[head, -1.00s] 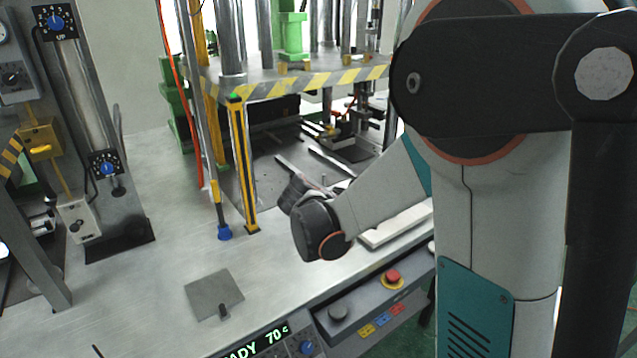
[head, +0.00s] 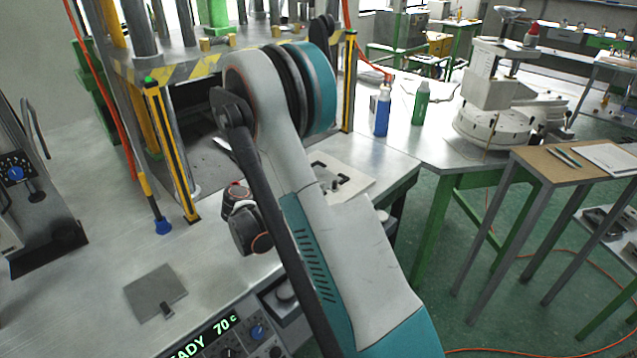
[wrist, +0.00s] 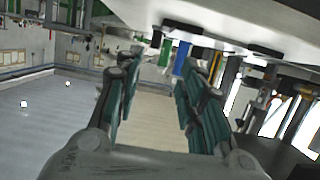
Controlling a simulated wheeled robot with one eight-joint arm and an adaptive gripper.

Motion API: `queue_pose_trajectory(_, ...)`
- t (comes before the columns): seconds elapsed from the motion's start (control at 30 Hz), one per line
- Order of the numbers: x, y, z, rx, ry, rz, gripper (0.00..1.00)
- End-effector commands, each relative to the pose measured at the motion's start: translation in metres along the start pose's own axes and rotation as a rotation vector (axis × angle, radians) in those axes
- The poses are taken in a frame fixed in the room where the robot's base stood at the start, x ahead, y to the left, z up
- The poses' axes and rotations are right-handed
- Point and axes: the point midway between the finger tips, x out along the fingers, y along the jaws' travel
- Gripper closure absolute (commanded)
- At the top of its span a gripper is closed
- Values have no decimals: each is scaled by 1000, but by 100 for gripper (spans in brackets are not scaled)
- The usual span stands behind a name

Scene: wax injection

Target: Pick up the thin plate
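A thin grey square plate (head: 156,291) lies flat on the metal bench at the front left in the head view, with a small dark knob by its near edge. A pale plate with black handles (head: 345,187) lies on the bench at the right, partly hidden by my arm. In the wrist view my gripper (wrist: 155,78) has its two fingers wide apart with nothing between them. In the head view its fingers cannot be made out behind my wrist, which is above the bench, right of and beyond the grey plate. Neither plate can be made out in the wrist view.
A press with striped edges (head: 170,72) and a yellow-black post (head: 172,150) stand behind. A blue bottle (head: 382,110) and a green bottle (head: 421,103) stand at the back right. A control panel (head: 215,335) fronts the bench. Bare bench surrounds the grey plate.

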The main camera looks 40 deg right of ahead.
Motion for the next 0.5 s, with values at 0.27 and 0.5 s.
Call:
queue_pose_trajectory(0.27,31,0,0,-1,0,0,64)
queue_pose_trajectory(0.5,48,5,2,-1,-1,2,64)
